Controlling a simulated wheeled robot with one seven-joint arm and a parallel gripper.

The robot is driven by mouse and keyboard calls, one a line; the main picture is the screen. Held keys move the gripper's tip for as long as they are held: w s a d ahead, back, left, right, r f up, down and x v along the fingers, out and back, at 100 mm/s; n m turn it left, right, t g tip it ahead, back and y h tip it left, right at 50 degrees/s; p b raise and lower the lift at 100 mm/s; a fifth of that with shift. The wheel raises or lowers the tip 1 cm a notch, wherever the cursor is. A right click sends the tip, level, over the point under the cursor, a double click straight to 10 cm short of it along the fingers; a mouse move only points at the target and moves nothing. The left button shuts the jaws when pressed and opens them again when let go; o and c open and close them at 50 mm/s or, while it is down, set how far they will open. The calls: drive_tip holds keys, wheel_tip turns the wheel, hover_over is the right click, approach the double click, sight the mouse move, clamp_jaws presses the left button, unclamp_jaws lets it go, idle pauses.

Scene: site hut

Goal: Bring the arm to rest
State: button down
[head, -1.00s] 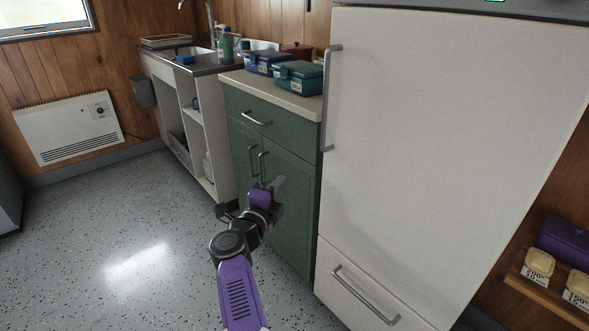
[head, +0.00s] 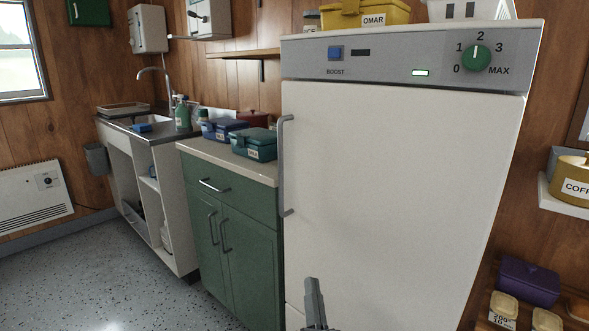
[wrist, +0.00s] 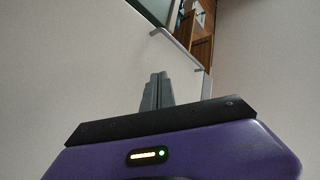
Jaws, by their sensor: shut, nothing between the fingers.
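My gripper (head: 315,294) shows at the bottom of the head view, in front of the lower part of the white fridge (head: 385,190). Its two grey fingers are together and hold nothing. In the wrist view my gripper (wrist: 157,80) also shows its fingers closed, pointing up the picture, with pale surfaces behind them. The rest of my arm is below the head view's edge. I cannot tell the exact gap between my fingers and the fridge front.
The fridge handle (head: 284,165) runs along its left edge. A green cabinet (head: 235,240) with a drawer stands left of the fridge, with a blue box (head: 222,128) and a teal box (head: 254,144) on top. The speckled floor (head: 85,275) is clear at left.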

drive_tip(key=s+d+f+n+g+h, duration=0.1)
drive_tip(key=s+d+f+n+g, duration=0.35)
drive_tip(key=s, duration=1.15)
drive_tip(key=s+d+m+g, duration=0.1)
drive_tip(key=s+d, duration=0.6)
drive_tip(key=s, duration=0.8)
drive_tip(key=s+d+f+n+g+h, duration=0.1)
drive_tip(key=s+d+f+n+g, duration=0.3)
drive_tip(key=s, duration=1.2)
wheel_tip(320, 180, up, 24)
drive_tip(key=m+t+p, duration=0.1)
drive_tip(key=p, duration=2.2)
drive_tip(key=shift+d, duration=0.4)
drive_tip(key=shift+t, duration=0.25)
